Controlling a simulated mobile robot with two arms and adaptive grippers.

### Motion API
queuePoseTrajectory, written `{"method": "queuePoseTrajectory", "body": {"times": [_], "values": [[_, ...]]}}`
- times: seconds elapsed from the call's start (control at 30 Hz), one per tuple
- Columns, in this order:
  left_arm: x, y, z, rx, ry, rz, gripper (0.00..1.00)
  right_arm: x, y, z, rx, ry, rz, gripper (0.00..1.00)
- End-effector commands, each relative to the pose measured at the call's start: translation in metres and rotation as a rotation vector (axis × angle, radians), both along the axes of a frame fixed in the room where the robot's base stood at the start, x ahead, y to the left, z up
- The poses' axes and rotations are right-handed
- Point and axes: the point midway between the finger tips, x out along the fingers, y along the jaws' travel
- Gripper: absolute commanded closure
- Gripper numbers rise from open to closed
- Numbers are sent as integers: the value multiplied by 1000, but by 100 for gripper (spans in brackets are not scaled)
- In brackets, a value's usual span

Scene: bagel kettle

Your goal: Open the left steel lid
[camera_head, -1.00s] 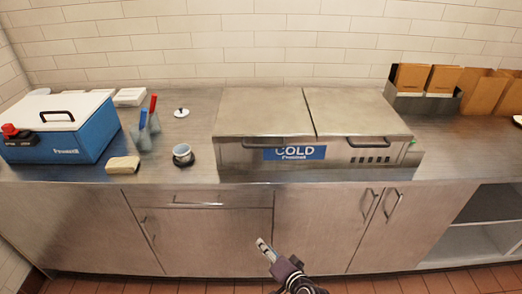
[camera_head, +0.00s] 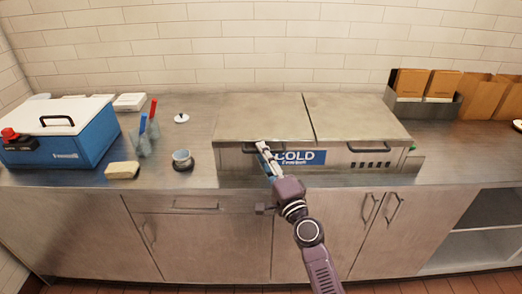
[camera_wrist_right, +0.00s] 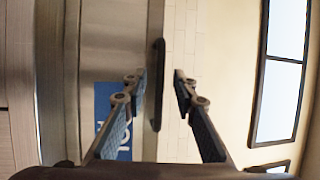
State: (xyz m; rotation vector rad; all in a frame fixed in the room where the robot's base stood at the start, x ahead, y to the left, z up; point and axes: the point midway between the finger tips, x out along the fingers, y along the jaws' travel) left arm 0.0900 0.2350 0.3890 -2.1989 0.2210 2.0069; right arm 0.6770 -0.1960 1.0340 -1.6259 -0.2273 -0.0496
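The left steel lid (camera_head: 262,112) lies closed on the left half of the cold unit, with a dark bar handle (camera_head: 232,150) at its front. In the right wrist view the handle (camera_wrist_right: 158,85) appears as a dark bar between my fingers. My right gripper (camera_head: 263,148) is at the right part of this handle, in front of the unit. In the right wrist view it (camera_wrist_right: 157,79) is open, one finger on each side of the bar with a gap to both. Contact cannot be seen. My left gripper is not in view.
The right steel lid (camera_head: 355,116) is closed beside it. A blue COLD label (camera_head: 308,158) is on the unit's front.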

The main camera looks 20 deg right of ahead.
Motion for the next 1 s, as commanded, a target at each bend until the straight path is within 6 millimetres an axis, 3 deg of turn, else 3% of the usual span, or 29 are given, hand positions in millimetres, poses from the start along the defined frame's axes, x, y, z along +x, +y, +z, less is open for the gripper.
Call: {"method": "queuePoseTrajectory", "body": {"times": [0.2, 0.47, 0.73, 1.0], "values": [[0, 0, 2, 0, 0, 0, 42, 16, 2, 3, -1, 0, 0, 74], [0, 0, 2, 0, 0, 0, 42, 17, 2, 2, -1, 1, 0, 74], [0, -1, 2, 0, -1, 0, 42, 17, 2, 2, -1, 1, 1, 100], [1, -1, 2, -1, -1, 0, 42, 17, 2, 2, -2, 2, 1, 100]]}}
